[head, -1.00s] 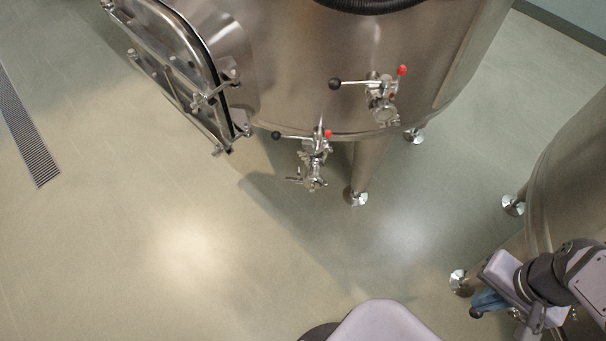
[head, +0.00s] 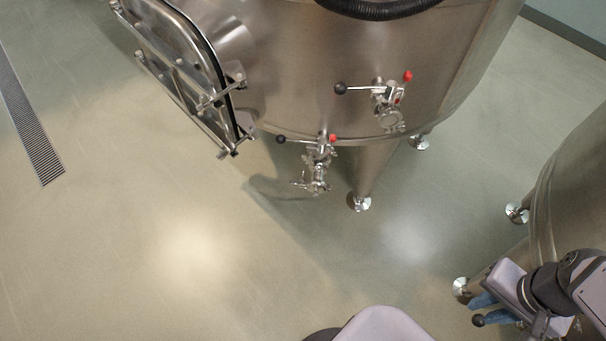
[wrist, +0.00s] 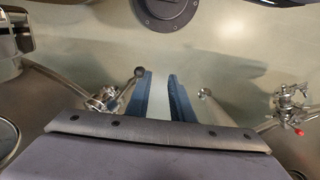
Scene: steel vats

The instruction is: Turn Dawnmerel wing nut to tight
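No readable name shows, so I cannot tell which vat or fitting is Dawnmerel. On the middle steel vat (head: 290,70), a lower valve (head: 318,165) has a small part like a wing nut (head: 299,183) at its left side, too small to tell surely. An upper valve (head: 388,105) has a black-ball lever and a red knob. My gripper (wrist: 160,92) has its two blue fingers apart with nothing between them. In the head view it is at the lower right by the right vat (head: 575,185), away from the middle vat's valves. A black-ball handle (wrist: 139,72) shows just left of the fingers.
A hinged door (head: 185,75) juts from the middle vat's left side. Vat legs (head: 368,180) stand on the floor. A drain grate (head: 30,125) lies at far left. Open floor fills the lower left. In the wrist view, valves show at left (wrist: 103,98) and right (wrist: 290,100).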

